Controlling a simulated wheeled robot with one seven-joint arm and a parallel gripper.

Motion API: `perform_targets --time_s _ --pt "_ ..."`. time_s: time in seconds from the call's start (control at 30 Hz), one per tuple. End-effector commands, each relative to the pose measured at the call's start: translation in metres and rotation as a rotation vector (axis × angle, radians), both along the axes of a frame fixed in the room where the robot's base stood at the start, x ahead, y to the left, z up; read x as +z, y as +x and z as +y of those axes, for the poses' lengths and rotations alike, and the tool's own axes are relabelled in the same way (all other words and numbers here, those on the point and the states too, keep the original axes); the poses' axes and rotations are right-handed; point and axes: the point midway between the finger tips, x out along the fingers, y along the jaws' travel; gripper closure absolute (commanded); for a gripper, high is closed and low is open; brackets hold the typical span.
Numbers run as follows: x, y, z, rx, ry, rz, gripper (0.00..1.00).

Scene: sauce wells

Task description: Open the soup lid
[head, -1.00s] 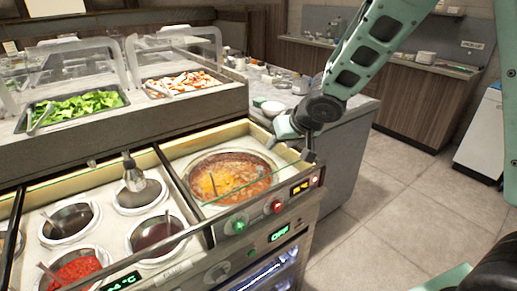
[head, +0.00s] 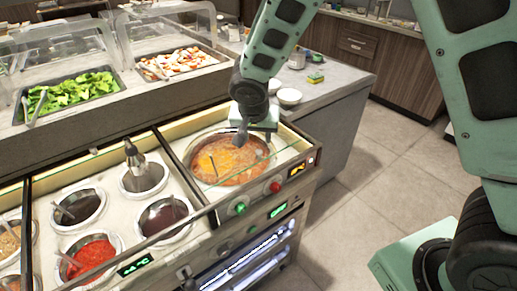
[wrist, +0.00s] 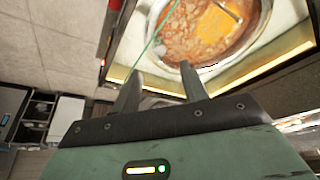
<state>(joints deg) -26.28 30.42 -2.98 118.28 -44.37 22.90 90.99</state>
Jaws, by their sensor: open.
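The soup well (head: 207,180) holds a round pot of orange-brown soup (head: 232,160) with a utensil handle in it. The soup also shows at the top of the wrist view (wrist: 187,35). The soup lid is clear and hard to make out; a thin green glass edge (head: 285,164) shows along the front of the well, and a green line (wrist: 158,38) crosses the wrist view. My gripper (head: 243,136) is above the well's back rim, pointing down. In the wrist view my gripper (wrist: 160,88) has its two fingers apart with nothing seen between them. Whether a finger touches the lid cannot be told.
Several sauce wells with a red sauce (head: 90,260) lie to the left. Trays of greens (head: 70,97) and chopped food (head: 178,62) stand behind. Bowls (head: 289,97) sit on the counter behind right. Floor is clear at right.

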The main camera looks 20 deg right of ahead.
Motion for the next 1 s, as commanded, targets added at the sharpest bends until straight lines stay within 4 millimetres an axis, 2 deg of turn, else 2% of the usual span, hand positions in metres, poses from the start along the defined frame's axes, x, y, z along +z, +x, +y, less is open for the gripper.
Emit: perform_targets --time_s 0.2,0.4,0.6,0.9,0.93,1.0 --pt "-0.043 0.015 -0.008 0.002 -0.003 0.004 0.56" --pt "-0.072 0.026 -0.013 0.001 -0.001 0.002 0.56" --pt "-0.085 0.032 -0.016 0.002 -0.001 0.000 0.56" --pt "-0.087 0.032 -0.016 0.002 0.000 0.000 0.56" --pt "-0.087 0.032 -0.016 0.002 0.000 0.000 0.59" --pt "-0.087 0.032 -0.016 0.002 0.000 0.000 0.79"
